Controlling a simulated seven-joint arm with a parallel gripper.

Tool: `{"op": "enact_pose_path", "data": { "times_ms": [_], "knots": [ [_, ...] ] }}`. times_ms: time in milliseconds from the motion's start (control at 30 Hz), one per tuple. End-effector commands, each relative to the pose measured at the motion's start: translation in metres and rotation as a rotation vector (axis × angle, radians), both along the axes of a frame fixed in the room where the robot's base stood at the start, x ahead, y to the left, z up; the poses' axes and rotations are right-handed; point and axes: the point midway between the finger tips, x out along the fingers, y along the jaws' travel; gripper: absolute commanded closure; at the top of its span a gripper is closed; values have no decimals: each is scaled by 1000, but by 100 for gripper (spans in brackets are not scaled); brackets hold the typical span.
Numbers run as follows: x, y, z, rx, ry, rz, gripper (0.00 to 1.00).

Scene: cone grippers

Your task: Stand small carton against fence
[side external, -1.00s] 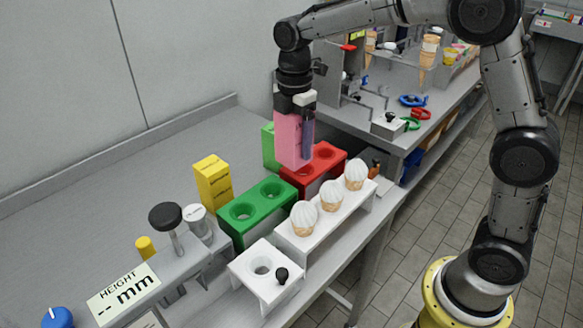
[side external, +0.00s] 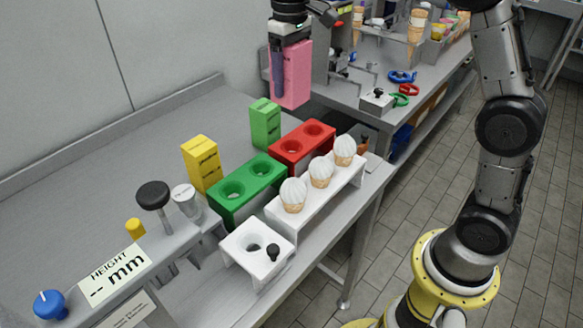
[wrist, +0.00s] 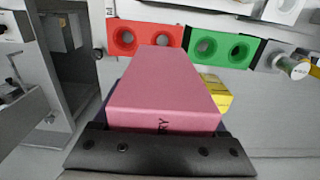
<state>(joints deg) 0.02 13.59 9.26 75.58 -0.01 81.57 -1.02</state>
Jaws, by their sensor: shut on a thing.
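A pink carton (side external: 293,78) hangs upright in my gripper (side external: 284,52), high above the far end of the steel table in the side view. My gripper is shut on it, with a dark finger along its left side. In the wrist view the pink carton (wrist: 165,85) fills the middle, with dark lettering on its near end. A green carton (side external: 265,124) and a yellow carton (side external: 201,163) stand on the table below. A low raised edge (side external: 110,136) runs along the back of the table; I cannot tell whether it is the fence.
A red two-hole block (side external: 302,148), a green two-hole block (side external: 246,190) and a white rack (side external: 318,195) with ice-cream cones line the front. A white one-hole stand (side external: 257,250) and a height gauge (side external: 120,272) are nearer. The table's back left is clear.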

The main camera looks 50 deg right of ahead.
Motion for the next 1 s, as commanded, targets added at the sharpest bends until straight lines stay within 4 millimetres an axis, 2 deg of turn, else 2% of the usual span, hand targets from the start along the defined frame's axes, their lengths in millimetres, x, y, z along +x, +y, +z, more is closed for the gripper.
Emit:
{"op": "enact_pose_path", "data": {
  "times_ms": [633, 767, 1000],
  "knots": [
    [1, 0, 0, 0, -2, 11, 93],
    [4, 0, -1, 0, -1, 127, 93],
    [7, 3, -15, 0, 1, 535, 93]
  ]
}}
